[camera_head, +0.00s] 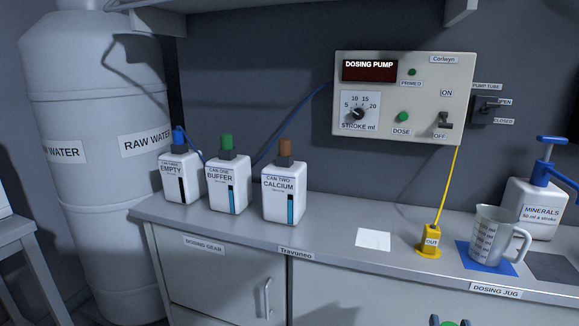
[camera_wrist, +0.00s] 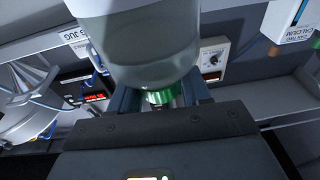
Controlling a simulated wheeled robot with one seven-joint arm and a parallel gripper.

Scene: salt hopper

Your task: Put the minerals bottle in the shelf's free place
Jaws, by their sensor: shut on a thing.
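My gripper (camera_wrist: 163,97) is shut on the green cap of a pale, translucent bottle (camera_wrist: 140,45) in the wrist view. No label on this bottle can be read. In the head view, the green cap (camera_head: 449,323) shows between blue finger parts at the bottom edge, in front of the worktop. A white container marked MINERALS, 50 ml a stroke (camera_head: 541,212), with a blue pump top, stands on the worktop at the far right, apart from my gripper. A shelf edge (camera_head: 155,18) shows at the top of the head view; its top and any free place are out of sight.
The worktop (camera_head: 330,228) holds the empty, buffer (camera_head: 228,188) and calcium (camera_head: 284,195) cans at the left. The yellow outlet (camera_head: 431,240) and the jug (camera_head: 494,235) on a blue mat stand at the right. The dosing pump panel (camera_head: 403,97) is on the wall.

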